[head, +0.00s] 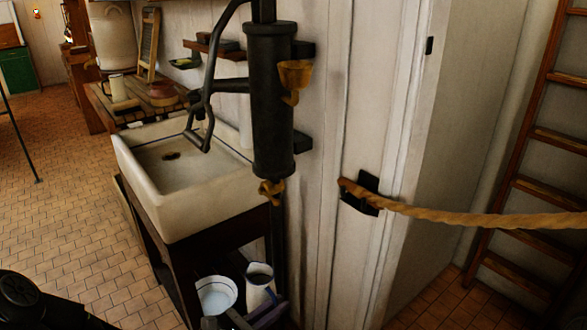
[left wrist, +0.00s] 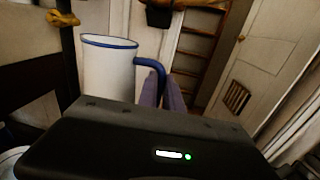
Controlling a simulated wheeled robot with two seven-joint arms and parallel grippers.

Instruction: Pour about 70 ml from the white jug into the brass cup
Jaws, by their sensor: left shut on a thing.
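The white jug (head: 259,290) with a blue rim stands out low, below and right of the sink, in the head view. In the left wrist view the jug (left wrist: 107,72) looks upright, with its blue handle on the right. My left gripper (head: 270,314) is shut on the jug's handle, its purplish fingers showing beside it in the left wrist view (left wrist: 170,95). The jug's contents cannot be told. My right gripper is not in view.
A white enamel basin (head: 217,296) with a dark rim is just left of the jug. The stone sink (head: 185,205) and black pump (head: 269,100) are above. A rope (head: 470,217) crosses at the right before a ladder (head: 510,190). The tiled floor at left is open.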

